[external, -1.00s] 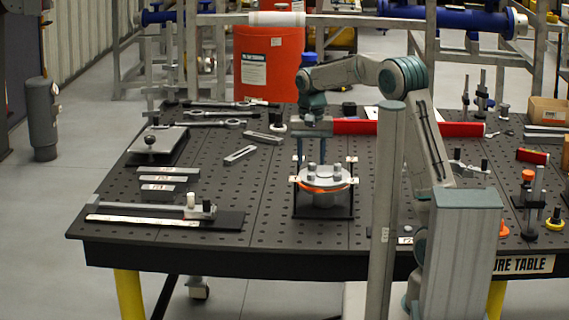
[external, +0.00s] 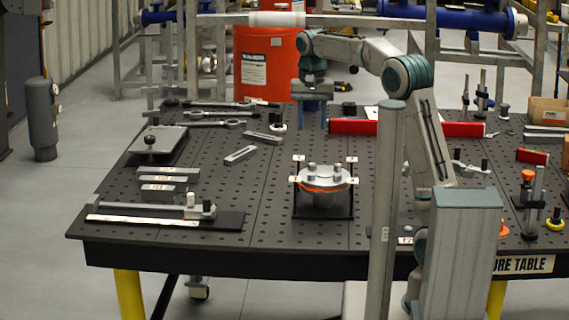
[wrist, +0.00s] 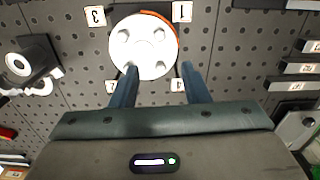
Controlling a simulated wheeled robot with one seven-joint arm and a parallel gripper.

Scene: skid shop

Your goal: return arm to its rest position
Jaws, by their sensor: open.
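My gripper (external: 312,122) is raised above the black perforated fixture table (external: 215,215), over its back half. Its two fingers are apart with nothing between them. In the wrist view my gripper (wrist: 158,80) shows two blue fingers spread open. The round flanged piece (external: 324,178) with bolts on top and an orange ring stands in a black frame with numbered tags, in front of and below my gripper. In the wrist view the flanged piece (wrist: 143,42) lies beyond the fingertips, and one finger overlaps its edge in the picture.
Wrenches (external: 215,124) and slotted clamps (external: 241,154) lie to the left. A flat plate with a knob (external: 157,140) is at the left edge. A grey post (external: 386,210) stands in front. Clamps and fixtures occupy the right side.

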